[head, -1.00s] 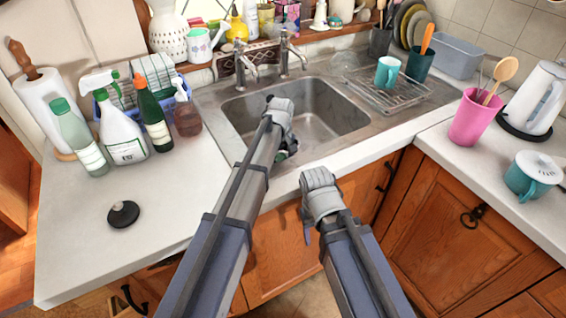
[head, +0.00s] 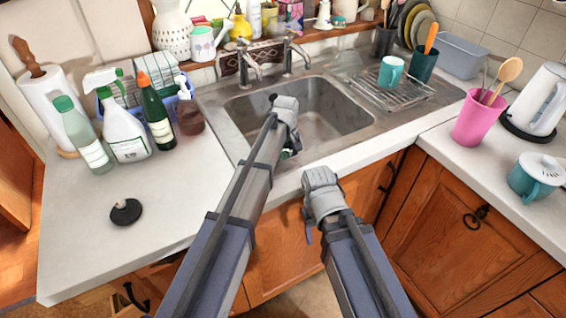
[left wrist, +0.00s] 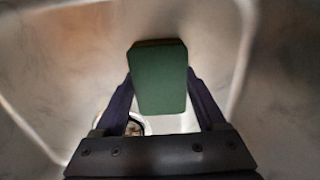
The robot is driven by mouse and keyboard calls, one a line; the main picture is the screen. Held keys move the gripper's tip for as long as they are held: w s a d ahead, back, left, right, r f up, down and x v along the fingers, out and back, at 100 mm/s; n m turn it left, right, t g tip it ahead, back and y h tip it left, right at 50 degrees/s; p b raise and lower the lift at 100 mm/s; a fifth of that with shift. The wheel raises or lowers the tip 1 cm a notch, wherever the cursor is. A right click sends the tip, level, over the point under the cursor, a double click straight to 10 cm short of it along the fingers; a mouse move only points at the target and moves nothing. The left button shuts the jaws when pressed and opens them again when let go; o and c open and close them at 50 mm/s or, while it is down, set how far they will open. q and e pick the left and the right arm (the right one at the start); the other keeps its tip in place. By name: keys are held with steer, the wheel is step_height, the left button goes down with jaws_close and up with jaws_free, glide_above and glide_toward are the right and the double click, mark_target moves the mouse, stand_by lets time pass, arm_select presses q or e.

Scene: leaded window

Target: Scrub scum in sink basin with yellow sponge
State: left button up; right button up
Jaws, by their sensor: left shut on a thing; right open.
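The metal sink basin (head: 335,108) is set in the counter at the upper middle of the head view. My left gripper (head: 289,150) reaches into the basin near its front left part. In the left wrist view, my left gripper (left wrist: 160,95) is shut on the sponge (left wrist: 160,75), which shows a dark green face; no yellow side is visible. Basin metal surrounds it, with the drain (left wrist: 134,127) below. Whether the sponge touches the basin is unclear, and no scum can be clearly made out. My right gripper (head: 320,183) is open and empty before the counter's front edge.
Taps (head: 288,55) stand behind the basin. Bottles (head: 125,130) and a black plug (head: 126,212) are on the left counter. A wire rack (head: 390,92) with a teal mug (head: 391,72) stands right of the basin. A pink cup (head: 478,118) holds utensils farther right.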

arm_select(q)
steer(key=shift+s, duration=0.1)
steer(key=shift+s+a, duration=0.6)
steer(key=shift+a, duration=0.25)
steer(key=shift+w+d, duration=0.4)
steer(key=shift+d, duration=0.05)
steer(key=shift+w+a, duration=0.3)
steer(key=shift+w, duration=0.15)
steer(key=shift+s, duration=0.1)
